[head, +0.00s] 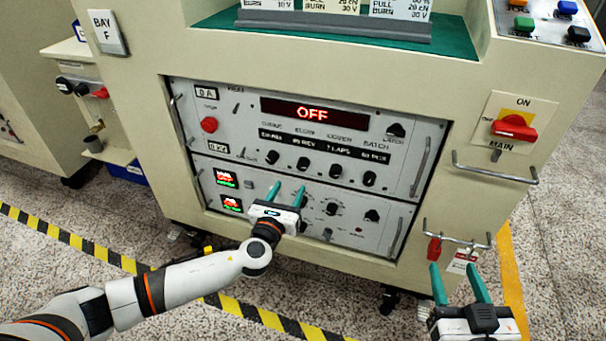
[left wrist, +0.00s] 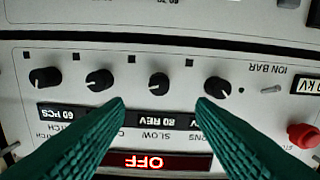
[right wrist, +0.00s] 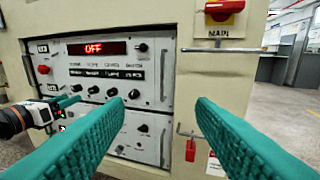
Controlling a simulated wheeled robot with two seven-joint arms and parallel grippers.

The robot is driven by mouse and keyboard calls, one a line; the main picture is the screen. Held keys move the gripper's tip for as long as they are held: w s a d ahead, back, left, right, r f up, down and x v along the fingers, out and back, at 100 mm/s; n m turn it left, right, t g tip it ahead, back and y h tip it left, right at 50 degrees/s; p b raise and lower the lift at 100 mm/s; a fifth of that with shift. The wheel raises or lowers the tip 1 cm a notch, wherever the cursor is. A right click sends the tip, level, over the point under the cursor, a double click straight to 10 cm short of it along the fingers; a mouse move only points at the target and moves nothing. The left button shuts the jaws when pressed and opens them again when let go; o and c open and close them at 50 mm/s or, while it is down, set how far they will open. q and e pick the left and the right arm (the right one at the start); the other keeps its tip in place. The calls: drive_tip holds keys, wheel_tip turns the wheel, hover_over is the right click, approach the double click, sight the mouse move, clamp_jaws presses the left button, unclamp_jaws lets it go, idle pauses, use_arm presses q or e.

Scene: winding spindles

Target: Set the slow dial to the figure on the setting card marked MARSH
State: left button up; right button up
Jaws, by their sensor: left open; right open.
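The slow dial (head: 303,165) is a black knob, second from the left in the row of several knobs on the upper panel. Its window (head: 302,142) appears to read 80 REV. In the upside-down left wrist view the slow dial (left wrist: 159,84) lies between my left fingertips, slightly beyond them. My left gripper (head: 287,189) is open and empty, in front of the panel. My right gripper (head: 455,269) is open and empty at the lower right, away from the panel. Setting cards (head: 332,6) stand on top; their headings are cut off, so MARSH cannot be picked out.
The red display (head: 313,113) reads OFF. Neighbouring turns (head: 272,157) and cover (head: 335,171) knobs flank the slow dial closely. A panel handle (head: 420,167), a red main switch (head: 514,127) and a rail (head: 495,172) stick out to the right. A second panel sits below.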

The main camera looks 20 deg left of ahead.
sight(301, 168)
use_arm(q)
drive_tip(key=w+b, duration=0.1)
drive_tip(key=w, duration=0.3)
drive_tip(key=w+b, duration=0.1)
drive_tip(key=w, duration=0.3)
drive_tip(key=shift+w+d+f, duration=0.15)
drive_tip(key=shift+d, duration=0.05)
drive_tip(key=shift+w, duration=0.35)
use_arm(e)
wheel_tip(301, 168, up, 9)
drive_tip(key=s+t+y, duration=0.1)
drive_tip(key=t+y, duration=0.1)
drive_tip(key=t, duration=0.4)
drive_tip(key=shift+s+a+f, duration=0.15)
drive_tip(key=shift+s+a, duration=0.2)
drive_tip(key=shift+a, duration=0.1)
use_arm(q)
drive_tip(key=c, duration=1)
drive_tip(key=shift+o, duration=0.2)
